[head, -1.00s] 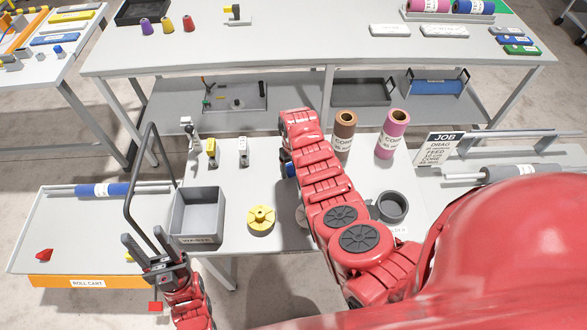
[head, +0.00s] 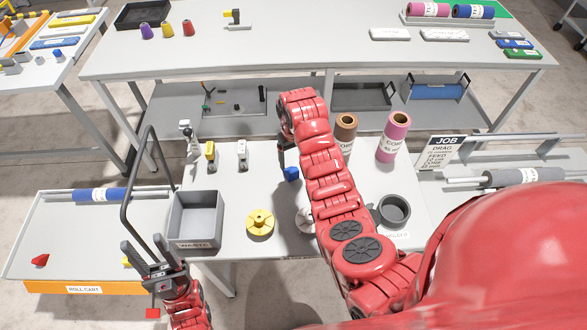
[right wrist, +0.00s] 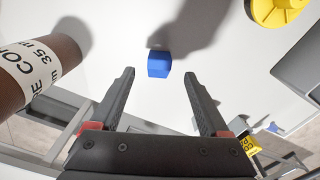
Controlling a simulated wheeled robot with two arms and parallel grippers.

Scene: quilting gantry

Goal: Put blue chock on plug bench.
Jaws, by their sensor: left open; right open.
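The blue chock (head: 291,174) is a small blue block on the near white table (head: 262,184). In the right wrist view the chock (right wrist: 159,63) lies just beyond the fingertips, centred between them and not gripped. My right gripper (right wrist: 160,84) is open and empty; in the head view it (head: 282,151) hangs behind the chock, partly hidden by my arm. My left gripper (head: 144,250) is open and empty near the grey waste bin. No label shows which surface is the plug bench; a side bench (head: 22,84) with small blue and grey pieces stands far left.
A grey waste bin (head: 196,219), a yellow spool (head: 260,222), a brown core (head: 345,132) and a pink core (head: 391,137) stand around the chock. A dark cup (head: 394,211) is at right. A long bench (head: 300,47) spans the back.

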